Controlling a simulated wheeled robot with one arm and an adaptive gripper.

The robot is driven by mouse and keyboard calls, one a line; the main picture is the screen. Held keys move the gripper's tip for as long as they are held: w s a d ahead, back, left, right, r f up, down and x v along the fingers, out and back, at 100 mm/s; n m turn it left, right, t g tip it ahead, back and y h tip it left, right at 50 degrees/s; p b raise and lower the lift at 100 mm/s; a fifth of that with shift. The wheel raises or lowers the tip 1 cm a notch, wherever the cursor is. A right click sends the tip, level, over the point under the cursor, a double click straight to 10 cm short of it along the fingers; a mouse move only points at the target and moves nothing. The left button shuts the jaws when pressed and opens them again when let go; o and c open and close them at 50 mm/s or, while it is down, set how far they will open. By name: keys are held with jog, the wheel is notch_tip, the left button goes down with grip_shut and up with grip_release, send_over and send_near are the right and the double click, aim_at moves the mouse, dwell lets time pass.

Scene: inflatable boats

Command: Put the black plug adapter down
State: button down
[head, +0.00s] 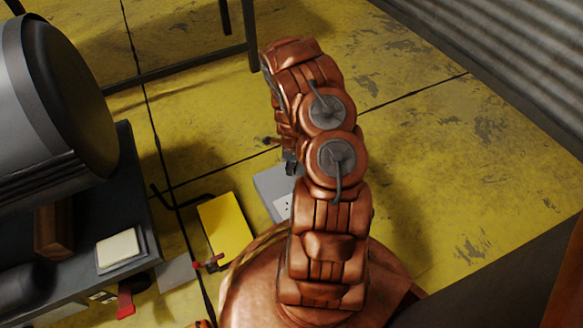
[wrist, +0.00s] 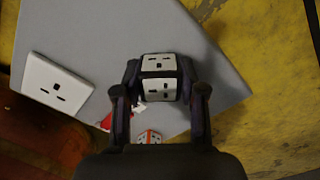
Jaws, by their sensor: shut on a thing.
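The black plug adapter (wrist: 160,73) has white socket faces with dark slots. It sits between the fingertips of my gripper (wrist: 160,90) in the wrist view, and the gripper is shut on it. The adapter is over a flat grey panel or box top; I cannot tell whether it touches it. In the head view my gripper (head: 290,165) is small and dark below my arm, close to the grey box (head: 268,180). The adapter cannot be made out there, and my arm hides part of the box.
A white wall socket (wrist: 58,84) is on the grey surface's left. Red (wrist: 106,122) and orange-white (wrist: 150,137) items lie near the fingers. A yellow panel (head: 224,228) lies beside the box. A dark bench (head: 140,200) stands left. The yellow floor (head: 440,150) at right is clear.

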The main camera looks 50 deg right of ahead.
jog(key=shift+f+b, duration=0.35)
jog(key=shift+f, duration=0.2)
jog(key=c, duration=0.7)
grip_release()
jog(key=shift+o, duration=0.2)
jog(key=shift+r, duration=0.1)
